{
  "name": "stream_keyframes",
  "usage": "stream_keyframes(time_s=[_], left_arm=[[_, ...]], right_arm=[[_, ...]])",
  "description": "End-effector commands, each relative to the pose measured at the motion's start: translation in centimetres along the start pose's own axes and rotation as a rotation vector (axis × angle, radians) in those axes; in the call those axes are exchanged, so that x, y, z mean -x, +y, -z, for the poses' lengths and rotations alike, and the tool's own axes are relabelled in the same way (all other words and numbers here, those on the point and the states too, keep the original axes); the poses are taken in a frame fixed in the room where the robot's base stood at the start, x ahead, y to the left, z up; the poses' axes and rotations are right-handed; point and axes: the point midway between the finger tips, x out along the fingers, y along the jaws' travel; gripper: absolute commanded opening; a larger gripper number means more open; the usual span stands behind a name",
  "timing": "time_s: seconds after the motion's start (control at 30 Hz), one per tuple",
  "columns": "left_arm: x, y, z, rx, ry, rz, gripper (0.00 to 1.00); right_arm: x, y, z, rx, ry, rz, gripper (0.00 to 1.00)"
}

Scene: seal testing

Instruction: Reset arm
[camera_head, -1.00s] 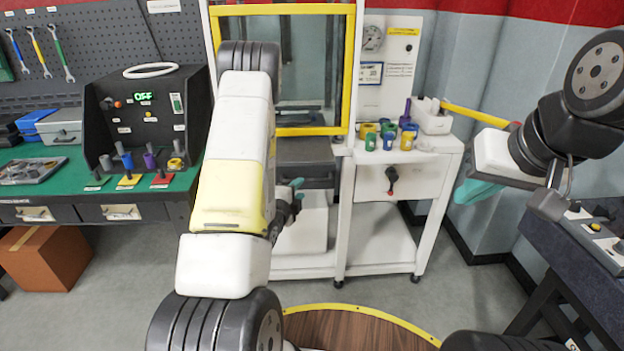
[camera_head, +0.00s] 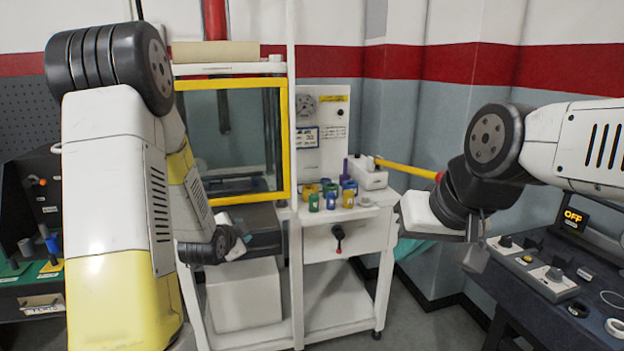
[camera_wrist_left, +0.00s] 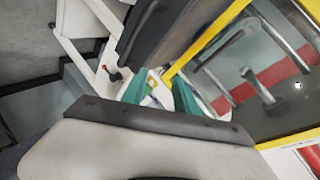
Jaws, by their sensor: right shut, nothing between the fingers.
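My left arm (camera_head: 115,200) fills the left of the head view, and its wrist (camera_head: 215,245) is in front of the yellow-framed machine. In the left wrist view two teal fingers of my left gripper (camera_wrist_left: 160,95) stand apart, with nothing held between them; coloured cups show in the gap beyond. My right gripper (camera_head: 411,246) is right of the white cart, with its fingers mostly hidden behind its white body. It is shut and empty.
The machine's yellow-framed window (camera_head: 286,150) is at centre-left. Several coloured cups (camera_head: 330,194) and a white block (camera_head: 368,174) with a yellow lever (camera_head: 408,168) stand on the white cart (camera_head: 345,214). A dark bench (camera_head: 530,318) with a control box (camera_head: 535,272) is at right.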

Motion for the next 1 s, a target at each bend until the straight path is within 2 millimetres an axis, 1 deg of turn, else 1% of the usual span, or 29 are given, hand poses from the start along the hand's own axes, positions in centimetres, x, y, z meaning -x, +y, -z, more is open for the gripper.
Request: stream_keyframes(time_s=[0.03, 0.1, 0.17, 0.27, 0.3, 0.37, 0.4, 0.47, 0.5, 0.57, 0.6, 0.7, 0.8, 0.83, 1.0], left_arm=[[1.6, -1.4, 1.2, 0.072, -0.013, -0.016, 0.36], [3.7, -2.2, 2.2, 0.181, -0.046, -0.059, 0.36], [5.7, -2.7, 3.1, 0.275, -0.074, -0.094, 0.36], [9.6, -3.1, 4.5, 0.430, -0.123, -0.153, 0.36], [11.3, -3.2, 5.0, 0.490, -0.144, -0.176, 0.36], [14.0, -3.0, 5.8, 0.580, -0.176, -0.213, 0.36], [15.9, -2.8, 6.2, 0.638, -0.199, -0.236, 0.36], [18.8, -2.2, 6.8, 0.725, -0.235, -0.272, 0.36], [20.8, -1.8, 7.2, 0.778, -0.259, -0.294, 0.36], [23.6, -1.1, 7.7, 0.855, -0.297, -0.327, 0.36], [25.4, -0.5, 7.9, 0.898, -0.323, -0.347, 0.36], [29.2, 0.9, 8.1, 0.989, -0.380, -0.386, 0.36], [31.7, 1.9, 8.2, 1.046, -0.422, -0.413, 0.36], [32.1, 2.1, 8.2, 1.053, -0.430, -0.418, 0.36], [32.1, 2.1, 8.2, 1.053, -0.430, -0.418, 0.36]], right_arm=[[0.0, 0.0, 0.0, 0.000, 0.000, 0.000, 0.00], [0.0, 0.0, 0.0, 0.000, 0.000, 0.000, 0.00], [0.0, 0.0, 0.0, 0.000, 0.000, 0.000, 0.00], [0.0, 0.0, 0.0, 0.000, 0.000, 0.000, 0.00], [0.0, 0.0, 0.0, 0.000, 0.000, 0.000, 0.00], [0.0, 0.0, 0.0, 0.000, 0.000, 0.000, 0.00], [0.0, 0.0, 0.0, 0.000, 0.000, 0.000, 0.00], [0.0, 0.0, 0.0, 0.000, 0.000, 0.000, 0.00], [0.0, 0.0, 0.0, 0.000, 0.000, 0.000, 0.00], [0.0, 0.0, 0.0, 0.000, 0.000, 0.000, 0.00], [0.0, 0.0, 0.0, 0.000, 0.000, 0.000, 0.00], [0.0, 0.0, 0.0, 0.000, 0.000, 0.000, 0.00], [0.0, 0.0, 0.0, 0.000, 0.000, 0.000, 0.00], [0.0, 0.0, 0.0, 0.000, 0.000, 0.000, 0.00], [0.0, 0.0, 0.0, 0.000, 0.000, 0.000, 0.00]])
